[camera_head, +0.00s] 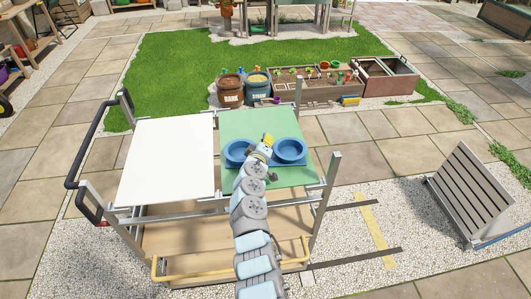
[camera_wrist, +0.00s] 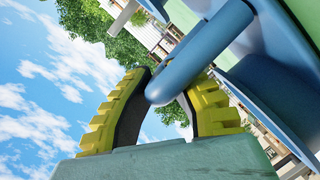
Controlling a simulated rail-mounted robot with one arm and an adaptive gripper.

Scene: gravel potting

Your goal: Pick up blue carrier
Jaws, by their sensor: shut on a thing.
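The blue carrier (camera_head: 290,150) sits on the green top of the cart, with a round blue bowl shape at each side. My gripper (camera_head: 268,138) reaches in between the two round parts from the front. In the wrist view my yellow-padded gripper (camera_wrist: 165,92) is shut around the carrier's blue bar-shaped handle (camera_wrist: 200,55). A larger blue part of the carrier (camera_wrist: 275,85) fills the right of that view. My arm hides the middle of the carrier in the head view, so I cannot tell whether its base touches the top.
The green top (camera_head: 236,122) lies beside a bare white top (camera_head: 165,170) on the cart. Metal corner posts (camera_head: 330,180) rise around it. Buckets (camera_head: 230,90) and planter boxes (camera_head: 315,88) stand behind. A slatted panel (camera_head: 468,190) stands at right.

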